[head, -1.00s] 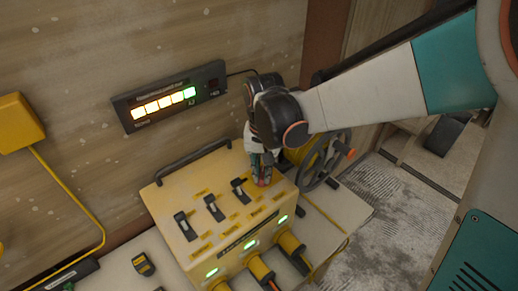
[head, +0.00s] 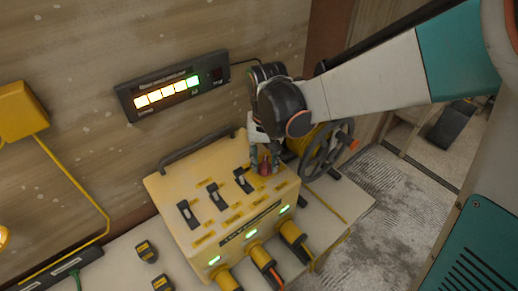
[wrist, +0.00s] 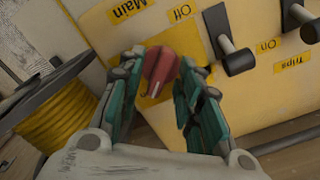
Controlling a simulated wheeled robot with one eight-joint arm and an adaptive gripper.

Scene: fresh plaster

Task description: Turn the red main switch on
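The red main switch (wrist: 160,68) is a rotary knob on a yellow box, beside a "Main" label (wrist: 128,10) in the wrist view. In the head view the knob (head: 265,168) shows at the right of the yellow box's (head: 180,232) sloping top. My gripper (wrist: 160,65) has its two teal-and-grey fingers on either side of the knob, apart, with what look like narrow gaps. Contact cannot be told for certain. Which position the knob points to is unclear.
Black toggle switches (head: 217,196) stand close left of the knob in the head view. A cable reel (head: 325,150) is close on the right. A lit indicator strip (head: 168,92) hangs on the wall behind. Plugs with cables (head: 260,257) leave the box's front.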

